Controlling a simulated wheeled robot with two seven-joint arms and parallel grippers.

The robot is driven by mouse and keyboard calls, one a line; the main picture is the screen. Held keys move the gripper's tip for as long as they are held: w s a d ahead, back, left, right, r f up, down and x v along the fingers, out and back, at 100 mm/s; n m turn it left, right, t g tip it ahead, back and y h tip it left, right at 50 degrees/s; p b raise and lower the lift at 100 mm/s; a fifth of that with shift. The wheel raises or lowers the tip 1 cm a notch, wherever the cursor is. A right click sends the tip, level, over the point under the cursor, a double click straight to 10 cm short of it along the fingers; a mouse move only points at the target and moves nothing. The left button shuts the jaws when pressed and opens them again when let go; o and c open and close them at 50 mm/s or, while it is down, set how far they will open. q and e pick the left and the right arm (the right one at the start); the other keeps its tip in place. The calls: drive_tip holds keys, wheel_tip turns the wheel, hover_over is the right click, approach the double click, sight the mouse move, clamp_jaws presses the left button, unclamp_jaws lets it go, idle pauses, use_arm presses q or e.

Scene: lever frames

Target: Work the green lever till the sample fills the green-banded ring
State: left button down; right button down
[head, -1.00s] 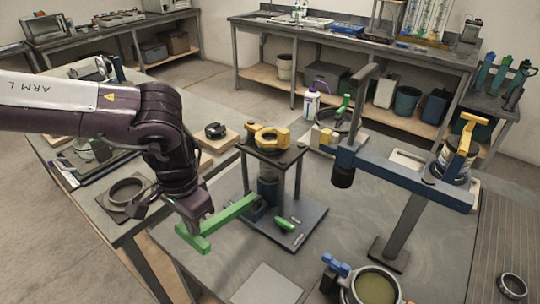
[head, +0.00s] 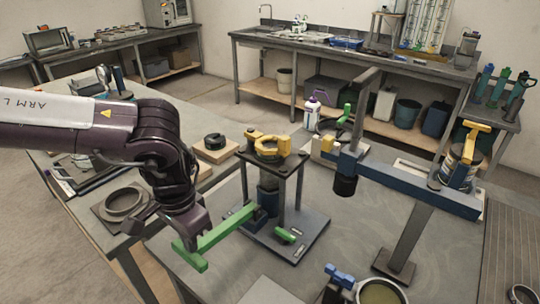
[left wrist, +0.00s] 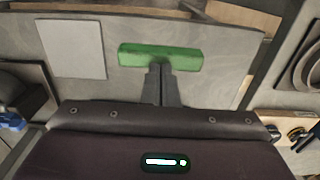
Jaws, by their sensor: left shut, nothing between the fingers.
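The green lever (head: 216,236) slopes out to the left from a dark lever frame (head: 310,232) and ends in a green crossbar. My left gripper (head: 186,230) is shut and empty, its tips at the crossbar from above. In the left wrist view the shut fingers (left wrist: 161,82) meet the middle of the crossbar (left wrist: 160,57); I cannot tell how firmly they press. I cannot make out a green band or the sample's level. My right gripper is out of view.
A blue overhead beam (head: 410,187) on a post stands right of the frame. A round container (head: 380,292) is at the front edge. A black ring (head: 125,199) lies on the left table. The table between frame and post is mostly clear.

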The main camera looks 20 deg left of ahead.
use_arm(q)
wheel_tip(320, 180, up, 13)
drive_tip(key=w+p, duration=0.1)
drive_tip(key=p, duration=0.5)
drive_tip(key=shift+w+d, duration=0.3)
drive_tip(key=shift+d, duration=0.05)
idle(0.4)
